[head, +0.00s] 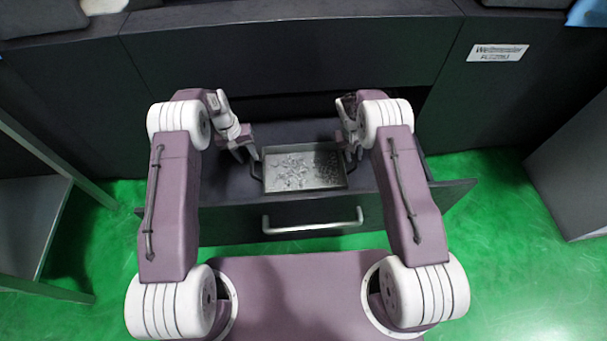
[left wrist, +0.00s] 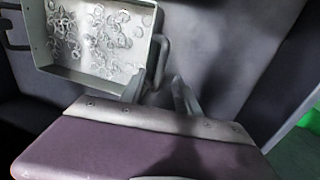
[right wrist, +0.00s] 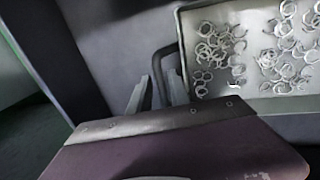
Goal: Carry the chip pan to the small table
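The chip pan (head: 308,187) is a grey rectangular tray with metal shavings in it and a loop handle at each end. It sits level in the open drawer (head: 222,190). My left gripper (head: 251,153) is at the pan's left handle; in the left wrist view its fingers (left wrist: 160,92) are apart, with the handle (left wrist: 164,50) at or between the tips. My right gripper (head: 353,154) is at the right handle; in the right wrist view its fingers (right wrist: 157,90) are apart, with the handle (right wrist: 157,62) close at the tips. A small table (head: 30,215) may be the frame at the left edge.
The drawer front with its bar handle (head: 312,226) stands between my base and the pan. The dark machine (head: 290,55) rises behind the drawer. A grey cabinet (head: 575,170) stands at the right. Green floor (head: 500,230) is clear on the right.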

